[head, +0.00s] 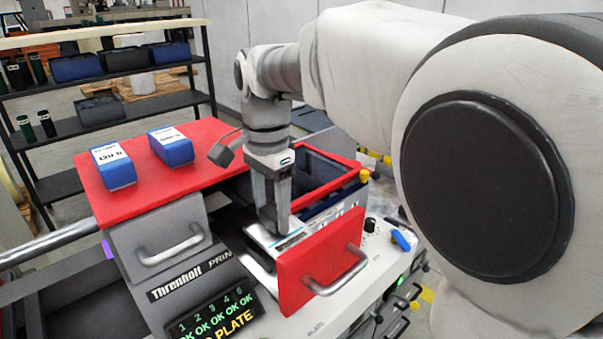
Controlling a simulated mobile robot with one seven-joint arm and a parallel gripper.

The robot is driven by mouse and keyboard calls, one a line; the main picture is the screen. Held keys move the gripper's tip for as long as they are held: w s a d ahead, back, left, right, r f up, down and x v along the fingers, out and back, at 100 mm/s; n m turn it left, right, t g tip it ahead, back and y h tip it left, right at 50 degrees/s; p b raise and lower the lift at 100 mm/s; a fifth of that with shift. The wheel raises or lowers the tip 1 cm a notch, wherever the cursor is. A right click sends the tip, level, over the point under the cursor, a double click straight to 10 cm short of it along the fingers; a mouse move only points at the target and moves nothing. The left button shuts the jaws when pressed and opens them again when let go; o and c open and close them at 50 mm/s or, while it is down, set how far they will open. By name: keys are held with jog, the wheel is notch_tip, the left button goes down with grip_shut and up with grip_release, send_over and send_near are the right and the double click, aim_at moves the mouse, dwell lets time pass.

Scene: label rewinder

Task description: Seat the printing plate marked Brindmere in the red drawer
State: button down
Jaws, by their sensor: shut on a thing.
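The red drawer (306,273) is pulled out from the machine, its red front with a grey handle facing forward. My gripper (273,228) points down just behind the drawer front, at the open drawer. It is shut on a pale, flat plate (259,235) with a blue strip along one edge. The plate appears at the level of the drawer opening; I cannot tell whether it rests flat in it. Any name on the plate is too small to read. My fingers hide part of it.
Two blue labelled blocks (171,147) lie on the red machine top (128,195). A grey drawer (157,236) is at the left. The display (214,317) shows several OKs and part of a line ending in PLATE. An open compartment (328,172) lies behind the gripper.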

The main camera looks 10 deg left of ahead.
jog(key=shift+f, duration=0.55)
jog(key=shift+f+b, duration=0.3)
jog(key=shift+b, duration=0.05)
grip_release()
jog(key=shift+r, duration=0.1)
